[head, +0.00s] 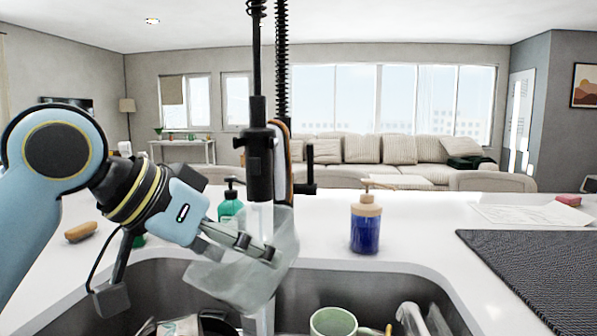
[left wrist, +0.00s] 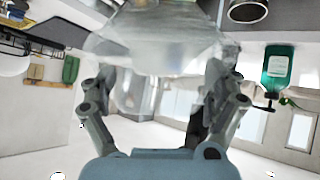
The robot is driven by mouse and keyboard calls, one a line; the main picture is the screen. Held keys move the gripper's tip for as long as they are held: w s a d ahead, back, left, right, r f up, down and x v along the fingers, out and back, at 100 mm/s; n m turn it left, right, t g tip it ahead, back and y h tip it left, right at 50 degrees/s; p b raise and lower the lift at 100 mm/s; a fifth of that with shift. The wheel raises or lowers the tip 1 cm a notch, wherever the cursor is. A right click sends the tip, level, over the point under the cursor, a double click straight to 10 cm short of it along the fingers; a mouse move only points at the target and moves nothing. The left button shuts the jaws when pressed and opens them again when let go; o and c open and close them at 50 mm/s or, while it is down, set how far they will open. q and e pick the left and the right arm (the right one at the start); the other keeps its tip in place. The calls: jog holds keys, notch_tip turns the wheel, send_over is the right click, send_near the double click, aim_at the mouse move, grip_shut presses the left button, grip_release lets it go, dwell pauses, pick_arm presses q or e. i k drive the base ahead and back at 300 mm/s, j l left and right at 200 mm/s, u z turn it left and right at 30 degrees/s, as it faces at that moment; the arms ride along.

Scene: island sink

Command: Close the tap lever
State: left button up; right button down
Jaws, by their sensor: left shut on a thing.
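The black tap (head: 260,150) with a spring hose hangs over the sink, and a pale stream runs down below its spout. A short upright black piece (head: 310,168) beside the tap column looks like the lever; its exact position is hard to tell. My left gripper (head: 258,250) is shut on a clear, see-through container (head: 240,278), held tilted under the spout. The container also shows blurred between the fingers in the left wrist view (left wrist: 150,45). My right gripper is in neither view.
The dark sink (head: 390,283) holds a green mug (head: 333,322) and other dishes. A blue soap bottle (head: 365,228) stands right of the tap, a green bottle (head: 230,205) behind my left gripper. A brown sponge (head: 81,232) lies left; a dark mat (head: 540,270) lies right.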

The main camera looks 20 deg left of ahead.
aim_at(311, 188)
jog(key=k+u, duration=0.1)
jog(key=u, duration=1.6)
jog(key=k+j, duration=0.2)
jog(key=k, duration=0.2)
jog(key=k+j, duration=0.2)
jog(key=k, duration=0.15)
